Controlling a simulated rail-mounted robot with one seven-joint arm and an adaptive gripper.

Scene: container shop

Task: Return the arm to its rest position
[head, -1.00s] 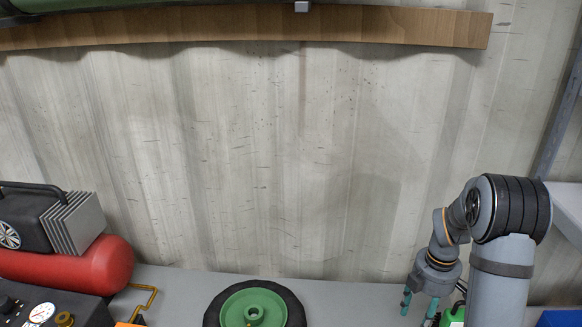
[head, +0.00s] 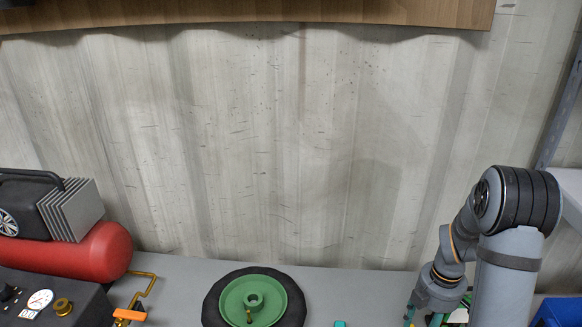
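My arm stands at the right of the head view, a grey column with a dark ribbed joint at its top and the forearm folded down to its left. My gripper (head: 422,315) hangs at the bottom edge, low over the right part of the bench. Its two teal fingers stand apart, and I see nothing held between them. The lowest part of the fingertips is close to or beyond the picture's edge.
A black wheel with a green hub (head: 253,302) lies on the grey bench (head: 350,285). A red compressor (head: 75,252) stands at the left. A wooden shelf (head: 250,12) runs along the wall above. A white shelf (head: 570,190) juts in at the right.

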